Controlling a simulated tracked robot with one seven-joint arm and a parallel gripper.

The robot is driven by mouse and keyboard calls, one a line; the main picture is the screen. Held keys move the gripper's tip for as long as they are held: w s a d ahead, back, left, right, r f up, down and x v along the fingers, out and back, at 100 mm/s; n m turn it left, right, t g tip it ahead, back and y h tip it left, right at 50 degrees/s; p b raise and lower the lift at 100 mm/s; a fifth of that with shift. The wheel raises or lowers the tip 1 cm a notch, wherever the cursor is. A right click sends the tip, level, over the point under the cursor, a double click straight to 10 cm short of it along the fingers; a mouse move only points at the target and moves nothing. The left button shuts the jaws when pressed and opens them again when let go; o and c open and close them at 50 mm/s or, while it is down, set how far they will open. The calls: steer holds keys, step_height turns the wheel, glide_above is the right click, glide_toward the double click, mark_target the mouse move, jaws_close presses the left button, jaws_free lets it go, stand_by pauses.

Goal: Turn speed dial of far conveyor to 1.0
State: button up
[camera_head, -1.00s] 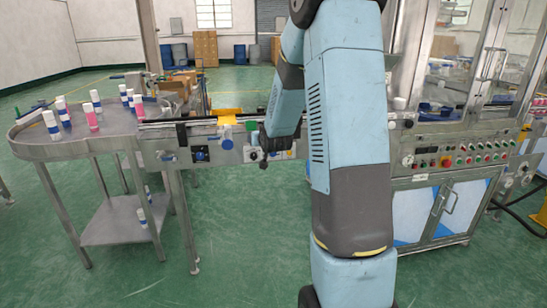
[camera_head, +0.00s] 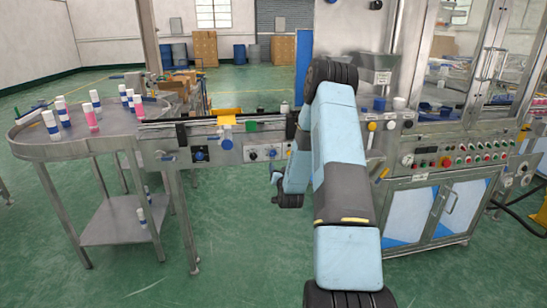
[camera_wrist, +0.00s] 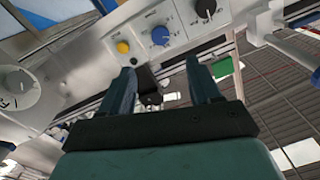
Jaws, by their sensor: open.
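The conveyor's front carries a pale control panel (camera_head: 265,153) with small dials. In the wrist view, a panel ahead of the fingers bears a black knob (camera_wrist: 205,8), a blue knob (camera_wrist: 160,36) and a yellow knob (camera_wrist: 122,47). I cannot tell which one is the speed dial, and no scale value is readable. My gripper (camera_wrist: 160,70) is open and empty, its two fingers apart below the blue and yellow knobs, touching neither. In the head view my gripper (camera_head: 275,175) is small and hangs below the conveyor's panel, partly hidden by my arm.
A round table (camera_head: 95,144) with several bottles stands at left. A machine cabinet (camera_head: 432,212) with buttons stands at right. The green floor in front is open.

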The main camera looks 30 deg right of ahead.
mark_target(272, 154)
steer(key=x, duration=1.3)
steer(key=shift+w, duration=0.2)
steer(key=shift+c, duration=0.4)
steer(key=c, duration=1)
steer(key=shift+o, duration=0.2)
steer(key=n, duration=0.5)
steer(key=shift+n, duration=0.3)
steer(key=n, duration=0.6)
steer(key=shift+a, duration=0.1)
steer(key=shift+f+n, duration=0.1)
steer(key=shift+n, duration=0.2)
